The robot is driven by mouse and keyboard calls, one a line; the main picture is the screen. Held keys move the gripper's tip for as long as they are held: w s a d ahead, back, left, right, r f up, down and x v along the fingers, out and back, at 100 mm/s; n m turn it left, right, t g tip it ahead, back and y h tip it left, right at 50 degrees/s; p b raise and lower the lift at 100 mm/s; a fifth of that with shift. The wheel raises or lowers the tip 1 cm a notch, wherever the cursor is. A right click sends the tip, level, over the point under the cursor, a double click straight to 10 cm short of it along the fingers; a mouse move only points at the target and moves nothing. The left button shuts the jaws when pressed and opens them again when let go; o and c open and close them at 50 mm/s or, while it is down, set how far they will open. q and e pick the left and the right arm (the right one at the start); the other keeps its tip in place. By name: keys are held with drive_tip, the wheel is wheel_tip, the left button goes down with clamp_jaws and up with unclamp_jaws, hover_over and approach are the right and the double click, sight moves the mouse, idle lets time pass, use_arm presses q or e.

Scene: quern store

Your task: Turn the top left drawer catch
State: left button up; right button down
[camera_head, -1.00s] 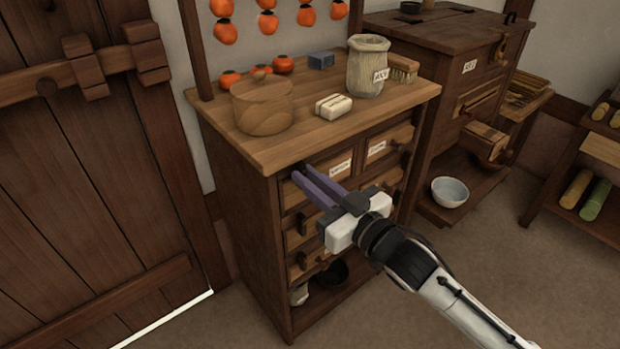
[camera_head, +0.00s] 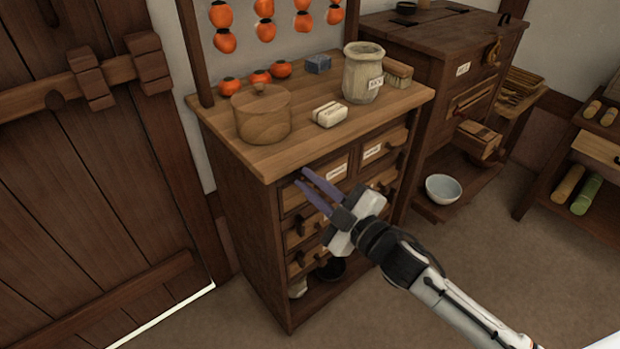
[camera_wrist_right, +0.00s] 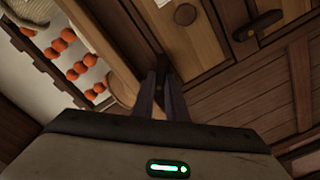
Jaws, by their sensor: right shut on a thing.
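A wooden chest of small drawers stands in the middle of the head view, and its top left drawer (camera_head: 315,187) has a white label. My right gripper (camera_head: 303,178) reaches to the front of this drawer from the lower right. In the right wrist view my gripper's fingers (camera_wrist_right: 161,88) are close together on a dark catch (camera_wrist_right: 162,66) at the drawer front. The fingers hide most of the catch, so its exact angle is hard to tell. In the head view the catch is hidden behind the fingers. My left gripper is not in view.
Another dark catch (camera_wrist_right: 257,25) sits on a neighbouring drawer in the wrist view. On the chest top (camera_head: 300,145) stand a round wooden box (camera_head: 262,118), a butter-like block (camera_head: 329,115) and a jar (camera_head: 362,75). A bowl (camera_head: 443,188) is at the right. Floor in front is clear.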

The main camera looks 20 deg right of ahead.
drive_tip(key=shift+r+n+p, duration=0.15)
drive_tip(key=shift+n+p, duration=0.15)
drive_tip(key=shift+n, duration=0.6)
drive_tip(key=n, duration=0.2)
drive_tip(key=shift+r+n, duration=0.1)
drive_tip(key=shift+n, duration=0.2)
use_arm(q)
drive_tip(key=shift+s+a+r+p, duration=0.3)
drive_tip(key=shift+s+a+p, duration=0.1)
drive_tip(key=shift+p, duration=0.05)
use_arm(e)
drive_tip(key=shift+n, duration=1.1)
drive_tip(key=c, duration=1.8)
unclamp_jaws()
drive_tip(key=shift+w, duration=0.1)
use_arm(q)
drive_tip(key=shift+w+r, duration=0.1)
use_arm(e)
drive_tip(key=shift+o, duration=0.2)
drive_tip(key=shift+d+r, duration=0.1)
drive_tip(key=shift+r, duration=0.1)
